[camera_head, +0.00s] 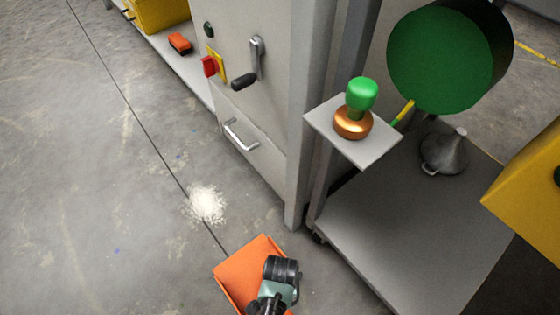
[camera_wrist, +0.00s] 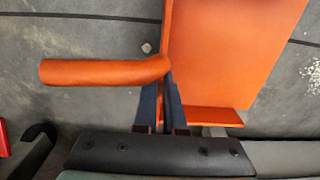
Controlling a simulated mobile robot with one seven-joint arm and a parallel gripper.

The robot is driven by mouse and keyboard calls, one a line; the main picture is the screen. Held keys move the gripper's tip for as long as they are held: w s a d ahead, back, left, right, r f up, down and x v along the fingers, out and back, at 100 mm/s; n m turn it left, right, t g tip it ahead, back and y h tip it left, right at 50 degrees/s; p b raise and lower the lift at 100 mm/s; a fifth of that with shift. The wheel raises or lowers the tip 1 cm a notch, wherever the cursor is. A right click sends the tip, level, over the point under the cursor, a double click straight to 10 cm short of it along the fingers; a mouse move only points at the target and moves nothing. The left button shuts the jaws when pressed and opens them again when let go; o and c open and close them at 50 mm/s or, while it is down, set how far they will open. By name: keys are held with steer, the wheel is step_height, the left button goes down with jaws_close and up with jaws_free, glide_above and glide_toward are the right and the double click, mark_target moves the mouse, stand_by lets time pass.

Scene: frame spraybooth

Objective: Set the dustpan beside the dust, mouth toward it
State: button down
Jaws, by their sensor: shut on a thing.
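The dust (camera_head: 207,203) is a small white heap on the grey floor in the head view. It also shows at the right edge of the wrist view (camera_wrist: 313,76). The orange dustpan (camera_head: 238,266) is below and right of the dust, with a gap of bare floor between them. In the wrist view, its flat pan (camera_wrist: 230,50) is on the right and its handle (camera_wrist: 100,71) points left, away from the dust. My gripper (camera_wrist: 163,100) is shut on the dustpan where handle and pan meet. I cannot tell whether the dustpan touches the floor.
A grey cabinet (camera_head: 262,110) stands just right of the dust. A low cart (camera_head: 405,225) is right of the dustpan, with a small shelf (camera_head: 378,147) above it holding a green-topped copper object (camera_head: 352,122). Floor on the left is clear.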

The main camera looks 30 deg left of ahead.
steer(key=shift+f+b, duration=1.4)
steer(key=shift+f, duration=0.5)
steer(key=shift+f, duration=0.15)
steer(key=c, duration=1)
jaws_free()
step_height(320, 180, up, 12)
steer(key=p, duration=0.9)
steer(key=shift+r, duration=0.2)
steer(key=shift+f, duration=0.1)
